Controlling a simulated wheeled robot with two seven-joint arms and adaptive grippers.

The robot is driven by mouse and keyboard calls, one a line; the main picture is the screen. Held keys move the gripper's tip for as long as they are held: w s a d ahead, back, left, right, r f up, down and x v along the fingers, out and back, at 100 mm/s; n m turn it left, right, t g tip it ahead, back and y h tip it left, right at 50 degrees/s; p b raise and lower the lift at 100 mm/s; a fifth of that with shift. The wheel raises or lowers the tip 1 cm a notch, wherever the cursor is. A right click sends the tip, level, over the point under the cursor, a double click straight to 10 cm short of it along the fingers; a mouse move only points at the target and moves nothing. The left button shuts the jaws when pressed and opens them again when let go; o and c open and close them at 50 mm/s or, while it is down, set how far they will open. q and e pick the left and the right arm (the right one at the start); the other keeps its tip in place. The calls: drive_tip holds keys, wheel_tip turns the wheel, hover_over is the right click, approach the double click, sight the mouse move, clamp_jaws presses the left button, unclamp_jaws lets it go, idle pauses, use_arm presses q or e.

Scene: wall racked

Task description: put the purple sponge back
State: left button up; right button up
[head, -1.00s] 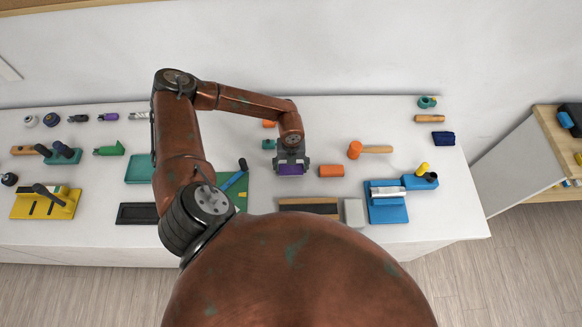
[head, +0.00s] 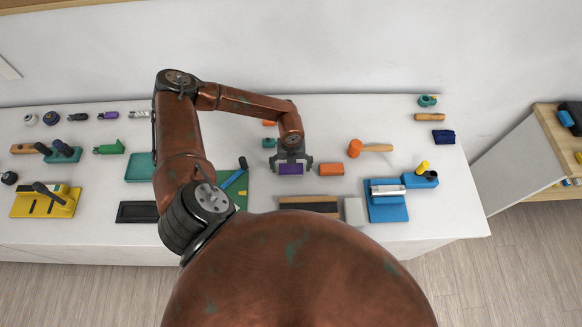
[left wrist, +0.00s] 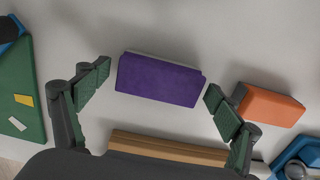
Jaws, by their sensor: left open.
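The purple sponge (head: 290,169) lies on the white table in the middle of the head view. In the left wrist view the purple sponge (left wrist: 160,79) sits between the two fingers, with a visible gap on each side. My left gripper (head: 291,167) is open around it; in the left wrist view its fingers (left wrist: 157,88) are spread wide. An orange sponge-like block (head: 331,169) lies just right of the purple one. My right gripper is not in view.
A brown-and-dark brush-like bar (head: 309,204), a grey block (head: 354,211) and a blue fixture (head: 388,210) lie nearer me. An orange mallet (head: 356,149) lies to the right.

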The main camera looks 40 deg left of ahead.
use_arm(q)
drive_tip(key=r, duration=0.2)
drive_tip(key=r+b, duration=0.1)
drive_tip(key=r, duration=0.1)
drive_tip(key=r+b, duration=0.1)
drive_tip(key=r, duration=0.1)
drive_tip(key=shift+w+a+r, duration=0.25)
drive_tip(key=shift+w+r, duration=0.05)
drive_tip(key=shift+r, duration=0.05)
drive_tip(key=shift+r+b, duration=0.3)
drive_tip(key=shift+r, duration=0.2)
